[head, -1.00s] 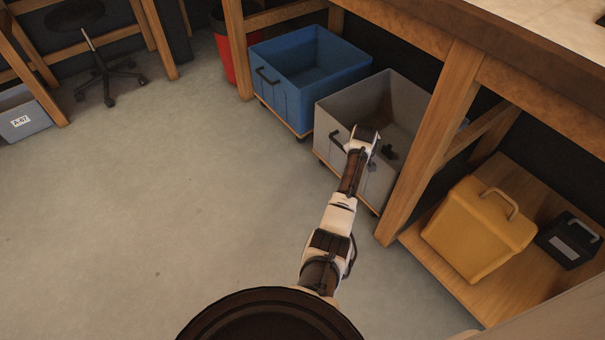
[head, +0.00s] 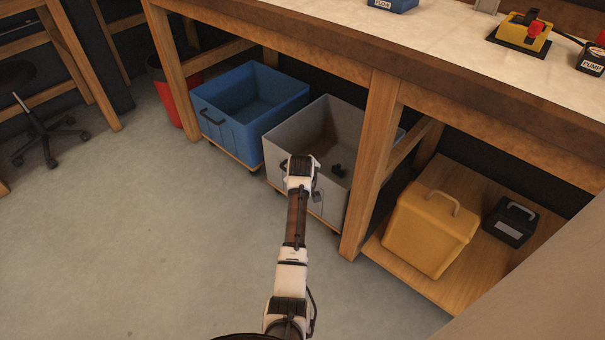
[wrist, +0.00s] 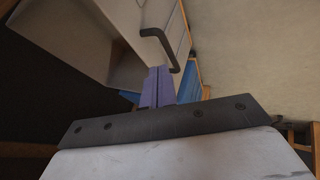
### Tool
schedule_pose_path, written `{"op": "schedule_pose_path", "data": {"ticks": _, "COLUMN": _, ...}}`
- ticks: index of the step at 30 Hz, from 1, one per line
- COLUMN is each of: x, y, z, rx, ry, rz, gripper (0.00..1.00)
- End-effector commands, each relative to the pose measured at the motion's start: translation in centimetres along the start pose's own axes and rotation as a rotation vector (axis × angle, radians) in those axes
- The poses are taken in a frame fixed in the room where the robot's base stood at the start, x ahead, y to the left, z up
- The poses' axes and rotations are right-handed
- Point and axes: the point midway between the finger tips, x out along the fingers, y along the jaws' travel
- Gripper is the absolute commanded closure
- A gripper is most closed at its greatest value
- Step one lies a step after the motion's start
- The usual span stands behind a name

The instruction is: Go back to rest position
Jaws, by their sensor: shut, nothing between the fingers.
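My arm reaches up the middle of the head view, with its wrist (head: 301,172) in front of the grey bin. In the wrist view my gripper (wrist: 158,86) shows two purple fingers together, shut with nothing between them. The fingers are hard to make out in the head view. The grey bin (head: 296,130) stands on the floor under the bench. Its front wall and black handle (wrist: 162,42) show beyond the fingers in the wrist view. I cannot tell whether the gripper touches the bin.
A blue bin (head: 232,134) is left of the grey one. The bench leg (head: 370,165), a yellow case (head: 428,232) and a black box (head: 510,221) are at right. The bench top (head: 330,32) runs overhead. Open floor (head: 150,240) lies at left.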

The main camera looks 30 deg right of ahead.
Motion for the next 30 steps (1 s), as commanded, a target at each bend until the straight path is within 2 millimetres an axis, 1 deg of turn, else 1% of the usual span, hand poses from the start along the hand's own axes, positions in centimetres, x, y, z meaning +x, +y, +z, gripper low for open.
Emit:
{"op": "schedule_pose_path", "data": {"ticks": 1, "x": -0.5, "y": 0.0, "z": 0.0, "rx": 0.0, "ry": 0.001, "rz": 0.001, "gripper": 1.0}}
{"op": "schedule_pose_path", "data": {"ticks": 3, "x": -0.8, "y": 0.0, "z": 0.0, "rx": 0.0, "ry": 0.001, "rz": 0.0, "gripper": 1.0}}
{"op": "schedule_pose_path", "data": {"ticks": 10, "x": -1.0, "y": -0.1, "z": 0.0, "rx": 0.0, "ry": 0.0, "rz": -0.001, "gripper": 1.0}}
{"op": "schedule_pose_path", "data": {"ticks": 11, "x": -1.1, "y": -0.1, "z": -0.2, "rx": -0.002, "ry": 0.004, "rz": 0.001, "gripper": 1.0}}
{"op": "schedule_pose_path", "data": {"ticks": 14, "x": -2.0, "y": -0.4, "z": -2.6, "rx": -0.015, "ry": 0.047, "rz": 0.022, "gripper": 1.0}}
{"op": "schedule_pose_path", "data": {"ticks": 17, "x": -4.3, "y": -1.2, "z": -7.5, "rx": -0.039, "ry": 0.142, "rz": 0.065, "gripper": 1.0}}
{"op": "schedule_pose_path", "data": {"ticks": 18, "x": -5.6, "y": -1.8, "z": -10.0, "rx": -0.05, "ry": 0.193, "rz": 0.084, "gripper": 1.0}}
{"op": "schedule_pose_path", "data": {"ticks": 20, "x": -7.9, "y": -2.9, "z": -13.9, "rx": -0.065, "ry": 0.279, "rz": 0.113, "gripper": 1.0}}
{"op": "schedule_pose_path", "data": {"ticks": 21, "x": -9.6, "y": -3.7, "z": -16.4, "rx": -0.072, "ry": 0.338, "rz": 0.129, "gripper": 1.0}}
{"op": "schedule_pose_path", "data": {"ticks": 23, "x": -12.2, "y": -5.1, "z": -20.0, "rx": -0.083, "ry": 0.428, "rz": 0.149, "gripper": 1.0}}
{"op": "schedule_pose_path", "data": {"ticks": 24, "x": -14.1, "y": -6.1, "z": -22.2, "rx": -0.088, "ry": 0.488, "rz": 0.159, "gripper": 1.0}}
{"op": "schedule_pose_path", "data": {"ticks": 26, "x": -17.1, "y": -7.8, "z": -25.3, "rx": -0.094, "ry": 0.579, "rz": 0.17, "gripper": 1.0}}
{"op": "schedule_pose_path", "data": {"ticks": 27, "x": -19.2, "y": -9.0, "z": -27.3, "rx": -0.096, "ry": 0.641, "rz": 0.175, "gripper": 1.0}}
{"op": "schedule_pose_path", "data": {"ticks": 29, "x": -22.4, "y": -10.8, "z": -30.0, "rx": -0.099, "ry": 0.733, "rz": 0.176, "gripper": 1.0}}
{"op": "schedule_pose_path", "data": {"ticks": 30, "x": -24.7, "y": -12.1, "z": -31.6, "rx": -0.098, "ry": 0.796, "rz": 0.175, "gripper": 1.0}}
